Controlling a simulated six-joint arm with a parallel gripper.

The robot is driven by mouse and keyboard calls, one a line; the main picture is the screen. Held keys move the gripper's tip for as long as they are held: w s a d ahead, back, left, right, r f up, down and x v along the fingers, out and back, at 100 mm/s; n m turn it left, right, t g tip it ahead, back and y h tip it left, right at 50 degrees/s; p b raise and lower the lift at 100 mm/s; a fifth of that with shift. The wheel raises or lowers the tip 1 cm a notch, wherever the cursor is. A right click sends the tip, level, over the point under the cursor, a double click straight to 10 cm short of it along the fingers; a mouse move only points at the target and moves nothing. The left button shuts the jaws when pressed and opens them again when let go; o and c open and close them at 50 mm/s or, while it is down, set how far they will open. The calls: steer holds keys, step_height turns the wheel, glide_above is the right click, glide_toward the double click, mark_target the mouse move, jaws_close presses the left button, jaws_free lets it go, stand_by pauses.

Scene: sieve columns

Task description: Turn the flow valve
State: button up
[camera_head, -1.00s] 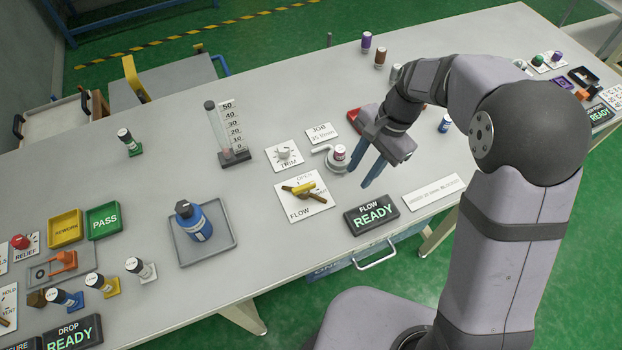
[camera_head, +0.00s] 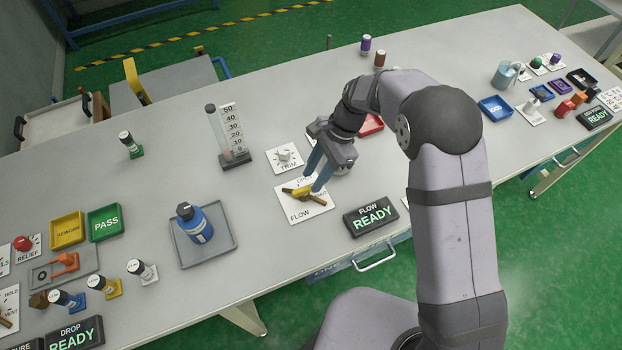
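The FLOW READY display (camera_head: 371,216) stands to the right of the plate.
A white TRIM dial plate (camera_head: 284,157) lies just behind the valve. A clear column with a scale (camera_head: 229,130) stands to its upper left. A blue bottle (camera_head: 194,223) stands in a grey tray (camera_head: 232,243) to the left. A red tray (camera_head: 371,125) is behind my gripper.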

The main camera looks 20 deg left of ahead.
mark_target(309, 187)
steer(key=shift+x, duration=1.5)
jaws_close()
